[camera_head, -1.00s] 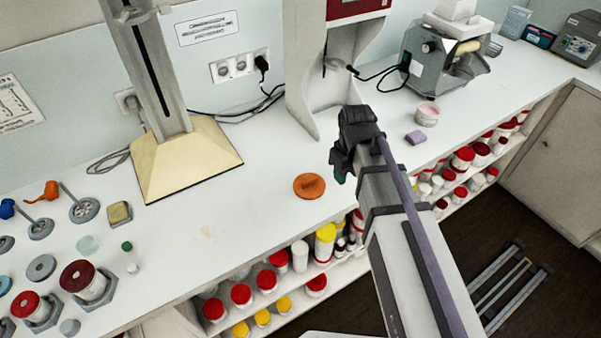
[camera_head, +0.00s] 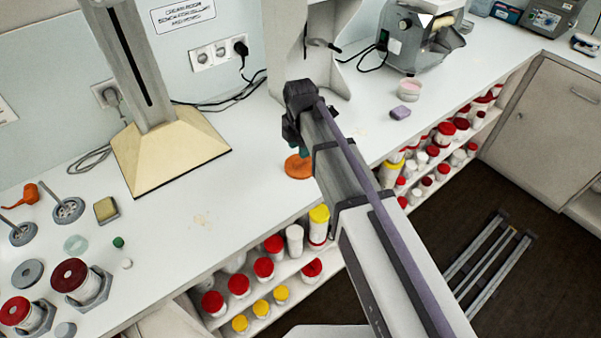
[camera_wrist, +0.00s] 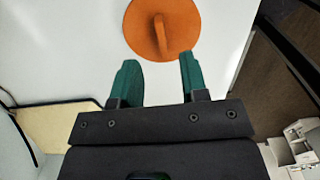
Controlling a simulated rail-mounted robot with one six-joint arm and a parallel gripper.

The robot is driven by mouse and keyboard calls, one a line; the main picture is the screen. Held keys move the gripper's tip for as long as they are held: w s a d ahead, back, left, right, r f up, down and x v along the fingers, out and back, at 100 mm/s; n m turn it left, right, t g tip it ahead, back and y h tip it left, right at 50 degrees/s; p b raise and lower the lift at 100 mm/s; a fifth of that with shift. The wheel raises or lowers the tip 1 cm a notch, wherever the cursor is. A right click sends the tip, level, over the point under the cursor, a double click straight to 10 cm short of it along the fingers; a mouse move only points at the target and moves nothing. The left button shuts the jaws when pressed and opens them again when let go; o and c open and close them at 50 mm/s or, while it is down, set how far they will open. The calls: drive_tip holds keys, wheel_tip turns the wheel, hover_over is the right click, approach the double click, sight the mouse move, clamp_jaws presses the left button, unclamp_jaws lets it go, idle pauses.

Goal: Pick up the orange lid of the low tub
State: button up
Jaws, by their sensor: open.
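The orange lid (camera_head: 296,167) lies flat on the white counter near its front edge, partly hidden behind my arm in the head view. The low tub cannot be made out.
A cream-based stand (camera_head: 170,155) is on the counter to the left. A purple block (camera_head: 400,112) and a small pink-filled tub (camera_head: 409,89) are to the right. Red- and yellow-lidded jars (camera_head: 264,268) fill the shelf below. The counter around the lid is clear.

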sight(301, 164)
wheel_tip(301, 164, down, 6)
drive_tip(key=b, duration=0.5)
drive_tip(key=shift+s+d+r, duration=0.1)
drive_tip(key=shift+r, duration=0.4)
clamp_jaws()
